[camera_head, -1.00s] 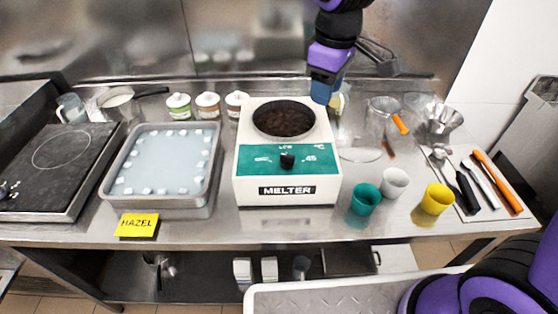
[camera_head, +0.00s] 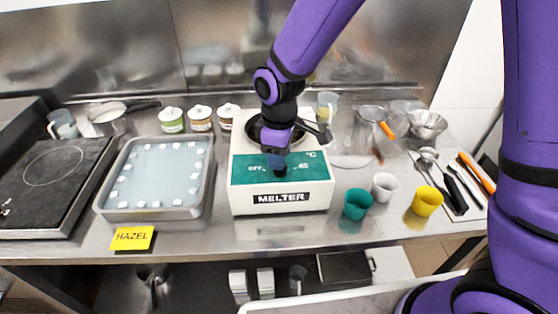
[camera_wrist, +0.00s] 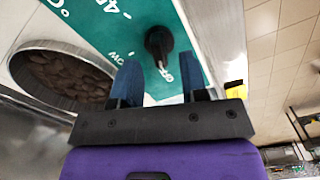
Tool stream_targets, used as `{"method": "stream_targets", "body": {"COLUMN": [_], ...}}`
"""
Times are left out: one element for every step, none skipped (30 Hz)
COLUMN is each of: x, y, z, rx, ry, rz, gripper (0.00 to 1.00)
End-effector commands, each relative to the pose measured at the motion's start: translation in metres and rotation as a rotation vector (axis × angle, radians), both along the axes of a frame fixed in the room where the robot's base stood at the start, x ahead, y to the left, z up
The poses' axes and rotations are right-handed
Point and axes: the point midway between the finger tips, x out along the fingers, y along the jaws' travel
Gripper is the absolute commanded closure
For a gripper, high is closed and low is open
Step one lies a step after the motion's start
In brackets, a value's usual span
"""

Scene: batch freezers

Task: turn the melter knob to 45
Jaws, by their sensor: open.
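The melter (camera_head: 310,192) is a white box with a green front panel and a round well on top. Its black knob (camera_wrist: 158,42) sits on the green panel, with a pale pointer mark, in the wrist view. In the head view the knob is mostly hidden behind my gripper (camera_head: 276,168); the panel shows "OFF" on the left and "45" on the right. In the wrist view my gripper (camera_wrist: 160,85) is open, its two blue fingers apart and empty. The knob lies just beyond the fingertips, roughly between them. I cannot tell whether they touch it.
A metal tray (camera_head: 103,207) with white cubes stands left of the melter. A teal cup (camera_head: 357,204), a white cup (camera_head: 384,186) and a yellow cup (camera_head: 427,201) stand to its right. Jars (camera_head: 200,118) are behind. A yellow HAZEL card (camera_head: 132,238) lies in front.

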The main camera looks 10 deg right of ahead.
Motion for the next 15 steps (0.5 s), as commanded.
{"method": "stream_targets", "body": {"x": [0.000,0.000,0.000,0.000,0.000,0.000,0.000,0.000,0.000,0.000,0.000,0.000,0.000,0.000,0.000], "y": [0.000,0.000,0.000,0.000,0.000,0.000,0.000,0.000,0.000,0.000,0.000,0.000,0.000,0.000,0.000], "z": [-0.007,-0.010,-0.014,-0.016,-0.018,-0.020,-0.021,-0.022,-0.023,-0.023,-0.023,-0.024,-0.023,-0.023,-0.023], "rx": [-0.001,-0.001,-0.001,0.000,0.000,0.000,0.000,0.000,0.000,0.001,0.001,0.001,0.001,0.001,0.001], "ry": [0.001,0.002,0.001,0.000,0.000,0.000,0.000,0.000,0.000,-0.001,-0.001,-0.001,-0.001,-0.001,-0.001], "rz": [0.000,0.000,0.000,0.000,0.000,0.000,0.000,0.000,0.000,0.000,0.000,0.000,0.000,0.000,0.000], "gripper": [0.60,0.60,0.60,0.60,0.60,0.60,0.60,0.60,0.60,0.60,0.60,0.60,0.60,0.60,0.60]}}
